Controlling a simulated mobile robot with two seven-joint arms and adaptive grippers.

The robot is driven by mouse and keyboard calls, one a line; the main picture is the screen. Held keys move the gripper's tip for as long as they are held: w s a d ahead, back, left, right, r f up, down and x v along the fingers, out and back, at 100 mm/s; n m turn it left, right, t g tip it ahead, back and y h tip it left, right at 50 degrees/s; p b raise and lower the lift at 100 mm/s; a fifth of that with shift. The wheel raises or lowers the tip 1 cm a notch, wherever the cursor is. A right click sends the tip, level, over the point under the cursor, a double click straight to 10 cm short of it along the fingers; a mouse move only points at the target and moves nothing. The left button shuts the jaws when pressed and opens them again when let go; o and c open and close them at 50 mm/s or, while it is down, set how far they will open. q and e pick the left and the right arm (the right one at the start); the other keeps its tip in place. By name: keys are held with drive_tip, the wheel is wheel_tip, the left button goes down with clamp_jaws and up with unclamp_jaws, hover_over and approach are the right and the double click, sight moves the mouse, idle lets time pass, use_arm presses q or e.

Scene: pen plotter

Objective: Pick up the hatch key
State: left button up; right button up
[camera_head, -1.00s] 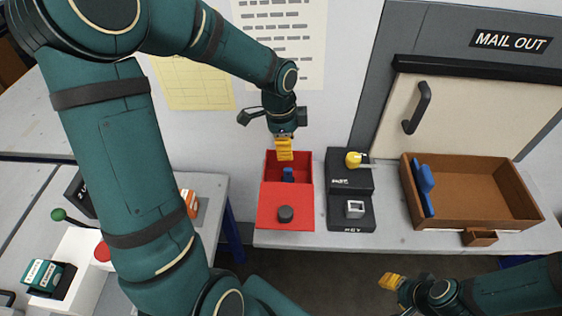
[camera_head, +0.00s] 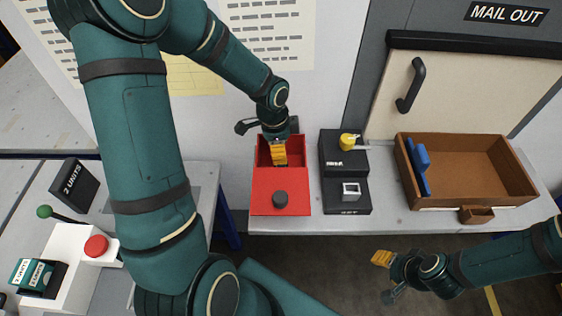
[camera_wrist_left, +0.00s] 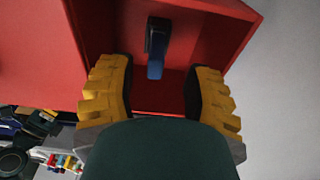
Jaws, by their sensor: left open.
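A small upright piece, blue with a dark block at one end, stands in the red box and shows between my fingers in the left wrist view (camera_wrist_left: 156,55). It looks like the hatch key, though no label on it is readable. My left gripper (camera_head: 279,155) is open, pointing down into the box's open rear part; in the head view it hides the blue piece. In the left wrist view, its yellow fingers (camera_wrist_left: 157,85) are apart on either side of the piece, with no visible contact. My right gripper (camera_head: 382,258) is low at the right, away from the box.
The red box (camera_head: 268,190) has a dark knob on its front top. Beside it are two black blocks (camera_head: 330,190), one with a yellow-headed piece (camera_head: 349,141), one with a grey square piece (camera_head: 351,190). A brown tray (camera_head: 470,168) holds blue items (camera_head: 420,160).

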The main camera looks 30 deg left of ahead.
use_arm(q)
drive_tip(key=f, duration=0.4)
drive_tip(key=shift+s+d+f+b, duration=0.1)
drive_tip(key=shift+d+f+b, duration=0.05)
drive_tip(key=shift+d+b, duration=0.2)
clamp_jaws()
